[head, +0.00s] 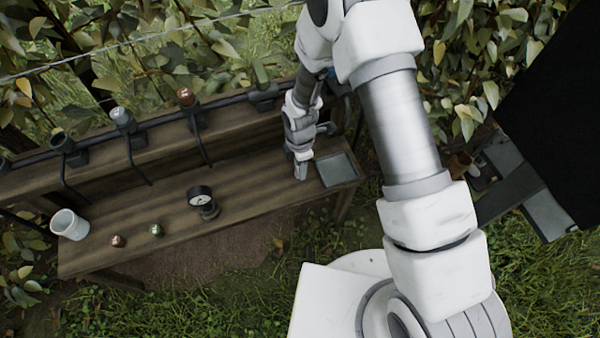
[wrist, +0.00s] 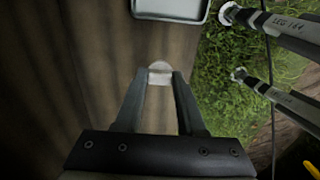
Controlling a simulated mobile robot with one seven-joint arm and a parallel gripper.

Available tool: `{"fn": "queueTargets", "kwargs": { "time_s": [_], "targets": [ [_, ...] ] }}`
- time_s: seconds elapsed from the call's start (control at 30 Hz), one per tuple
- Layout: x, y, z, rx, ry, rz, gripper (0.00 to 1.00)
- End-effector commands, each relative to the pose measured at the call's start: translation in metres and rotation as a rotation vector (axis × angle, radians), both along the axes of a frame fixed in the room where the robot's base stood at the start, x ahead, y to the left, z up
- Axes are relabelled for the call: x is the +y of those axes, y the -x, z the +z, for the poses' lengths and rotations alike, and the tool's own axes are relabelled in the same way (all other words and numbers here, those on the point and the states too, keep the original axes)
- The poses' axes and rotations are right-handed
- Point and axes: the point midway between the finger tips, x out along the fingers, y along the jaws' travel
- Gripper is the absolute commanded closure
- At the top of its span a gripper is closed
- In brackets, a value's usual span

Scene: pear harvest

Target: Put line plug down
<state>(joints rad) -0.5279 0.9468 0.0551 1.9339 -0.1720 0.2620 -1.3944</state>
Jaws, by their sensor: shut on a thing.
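My gripper (head: 300,172) points down over the right part of the wooden bench, just left of the shallow grey tray. In the wrist view my gripper (wrist: 160,88) has its fingertips together on a small pale, round-topped piece (wrist: 160,68), which I take to be the line plug. Most of the plug is hidden by the fingers. I cannot tell whether it touches the bench top. In the head view the plug cannot be made out.
The grey tray (head: 337,170) lies at the bench's right end. A dial gauge (head: 203,202) stands mid-bench. A green piece (head: 157,230), a reddish piece (head: 118,241) and a white cup (head: 69,224) are at left. A pipe with fittings (head: 125,119) runs behind. Bare bench (head: 255,180) lies between gauge and gripper.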

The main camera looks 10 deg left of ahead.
Motion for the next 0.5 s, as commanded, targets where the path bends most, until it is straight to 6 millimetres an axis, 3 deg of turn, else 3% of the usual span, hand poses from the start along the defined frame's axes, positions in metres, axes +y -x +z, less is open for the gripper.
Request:
{"fn": "queueTargets", "kwargs": {
  "time_s": [0.17,0.5],
  "targets": [
    [0.000,0.000,-0.031,-0.001,0.001,0.000,1.00],
    [0.000,0.000,-0.034,-0.001,0.000,0.000,1.00]
  ]
}}
